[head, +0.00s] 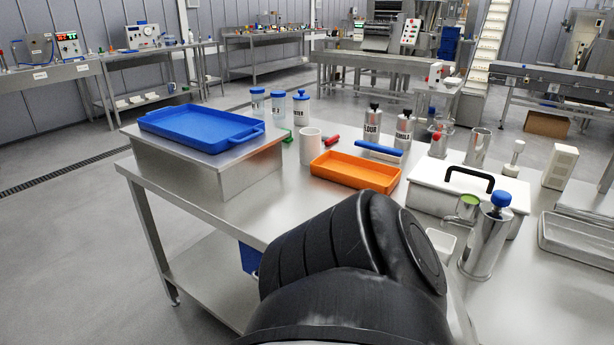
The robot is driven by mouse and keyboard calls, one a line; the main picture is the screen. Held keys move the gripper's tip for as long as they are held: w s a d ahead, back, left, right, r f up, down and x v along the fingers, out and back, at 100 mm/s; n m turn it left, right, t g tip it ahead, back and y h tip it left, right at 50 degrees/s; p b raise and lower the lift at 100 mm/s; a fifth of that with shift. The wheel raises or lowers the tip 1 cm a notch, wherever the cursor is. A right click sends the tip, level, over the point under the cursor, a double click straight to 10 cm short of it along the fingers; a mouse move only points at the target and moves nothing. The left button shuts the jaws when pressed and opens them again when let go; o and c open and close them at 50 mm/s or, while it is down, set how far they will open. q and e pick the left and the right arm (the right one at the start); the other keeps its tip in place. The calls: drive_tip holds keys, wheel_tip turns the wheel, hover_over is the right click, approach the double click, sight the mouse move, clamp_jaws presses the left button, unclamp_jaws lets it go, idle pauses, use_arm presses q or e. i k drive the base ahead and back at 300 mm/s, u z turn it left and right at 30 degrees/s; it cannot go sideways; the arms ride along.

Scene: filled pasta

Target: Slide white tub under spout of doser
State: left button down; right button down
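A small white tub (444,240) stands on the steel table at the right, just beyond my black arm, which hides part of it. A steel cylinder with a blue cap, which looks like the doser (484,243), stands right of the tub. A small steel part with a green top (466,208) shows at the cylinder's left side; I cannot tell if it is the spout. The tub is left of the cylinder and near that part; the exact gap is unclear. Neither of my grippers is in view.
An orange tray (357,171) lies mid-table. A white box with a black handle (468,190) stands behind the doser. A blue tray (202,127) rests on a raised steel block at the left. A steel tray (577,240) lies at the far right. Canisters stand behind.

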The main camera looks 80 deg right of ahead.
sight(443, 243)
drive_tip(key=k, duration=0.65)
drive_tip(key=z, duration=0.95)
